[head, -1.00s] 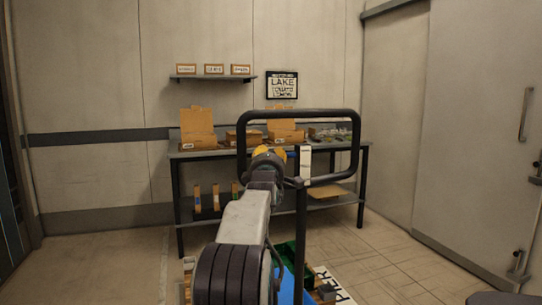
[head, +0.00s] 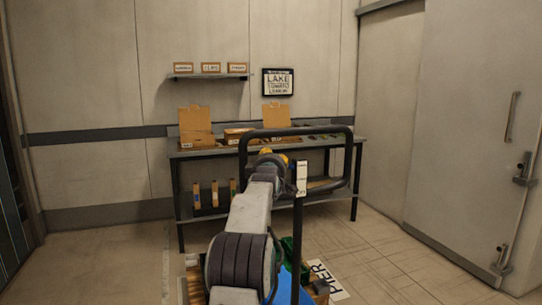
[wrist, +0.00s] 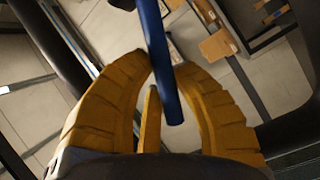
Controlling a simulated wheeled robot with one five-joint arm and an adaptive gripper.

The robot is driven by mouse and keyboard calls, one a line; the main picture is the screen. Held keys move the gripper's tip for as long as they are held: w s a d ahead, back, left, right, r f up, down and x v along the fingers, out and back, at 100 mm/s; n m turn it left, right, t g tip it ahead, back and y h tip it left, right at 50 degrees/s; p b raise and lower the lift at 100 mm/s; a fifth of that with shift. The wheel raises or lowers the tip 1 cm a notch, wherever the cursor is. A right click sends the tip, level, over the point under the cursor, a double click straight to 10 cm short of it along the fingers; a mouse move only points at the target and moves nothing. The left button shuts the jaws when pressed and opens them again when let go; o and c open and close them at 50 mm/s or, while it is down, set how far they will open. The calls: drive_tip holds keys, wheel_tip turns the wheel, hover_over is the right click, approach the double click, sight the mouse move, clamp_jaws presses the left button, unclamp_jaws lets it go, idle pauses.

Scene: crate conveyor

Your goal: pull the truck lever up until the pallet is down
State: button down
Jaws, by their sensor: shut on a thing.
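My gripper (wrist: 165,68) has yellow ribbed fingers closed around a blue lever (wrist: 160,50) in the wrist view. The lever's rounded end points down between the fingers. In the head view my gripper (head: 266,152) is a small yellow patch at the end of my arm, inside the black looped truck handle (head: 350,165). The lever is hidden there. A blue part of the truck (head: 286,288) and wooden pieces, perhaps the pallet (head: 319,288), show low in front. My arm hides most of the pallet, so its height cannot be told.
A grey workbench (head: 215,152) with cardboard boxes (head: 195,125) stands against the back wall. A green crate (head: 288,250) shows low behind my arm. A white floor sign (head: 328,280) lies to the right. Floor is clear at left and right; a grey door (head: 460,140) is at right.

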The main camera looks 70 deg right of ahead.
drive_tip(key=shift+f, duration=0.1)
drive_tip(key=c, duration=1.5)
unclamp_jaws()
drive_tip(key=o, duration=0.5)
drive_tip(key=shift+r, duration=0.2)
drive_tip(key=shift+o, duration=0.2)
drive_tip(key=shift+s, duration=0.1)
drive_tip(key=v, duration=1.1)
drive_tip(key=shift+a, duration=0.4)
drive_tip(key=shift+f, duration=0.1)
